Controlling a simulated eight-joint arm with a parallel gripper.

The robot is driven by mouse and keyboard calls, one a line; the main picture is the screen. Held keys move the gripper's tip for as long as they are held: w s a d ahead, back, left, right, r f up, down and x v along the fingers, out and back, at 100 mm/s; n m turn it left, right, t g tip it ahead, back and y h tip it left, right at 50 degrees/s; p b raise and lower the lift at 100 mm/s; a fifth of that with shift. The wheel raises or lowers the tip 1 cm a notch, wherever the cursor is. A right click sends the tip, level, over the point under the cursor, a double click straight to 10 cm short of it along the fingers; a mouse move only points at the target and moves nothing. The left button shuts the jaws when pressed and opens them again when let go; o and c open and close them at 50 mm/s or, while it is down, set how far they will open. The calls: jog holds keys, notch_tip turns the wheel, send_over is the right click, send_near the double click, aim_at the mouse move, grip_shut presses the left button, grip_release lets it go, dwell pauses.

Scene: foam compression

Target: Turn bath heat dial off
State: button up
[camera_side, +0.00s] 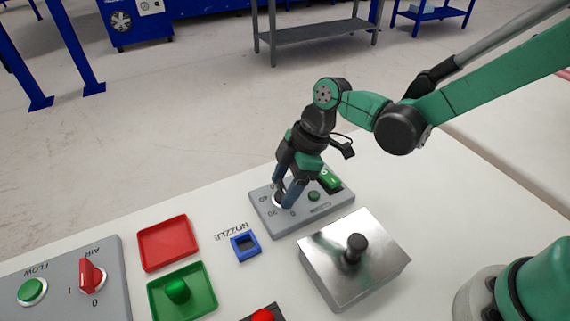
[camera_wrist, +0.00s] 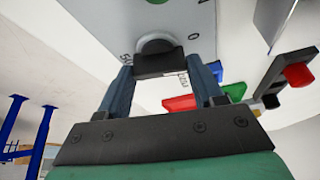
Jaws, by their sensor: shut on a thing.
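The bath heat control is a grey panel (camera_side: 322,212) on the white table, with a dial (camera_side: 277,198) near its left end. My gripper (camera_side: 284,198) points down over that dial, and its blue-grey fingers cover most of it. In the wrist view the dial's dark grip (camera_wrist: 160,64) sits between the two finger ends of my gripper (camera_wrist: 163,76), with a pale round base behind it. Numbers are printed around the dial, including a 0 at its right in the wrist view. The dial's exact pointing is hidden. The panel also carries a green rocker switch (camera_side: 329,179) and a small green button (camera_side: 314,196).
A metal box with a black knob (camera_side: 355,250) stands just in front of the panel. A blue nozzle holder (camera_side: 245,246), a red tray (camera_side: 167,236) and a green tray (camera_side: 208,303) lie to the left. A flow and air panel (camera_side: 62,296) is at the far left.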

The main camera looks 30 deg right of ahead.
jog(key=shift+n+g, duration=0.4)
jog(key=shift+n, duration=0.7)
jog(key=o, duration=1.3)
jog(key=shift+v, duration=2.8)
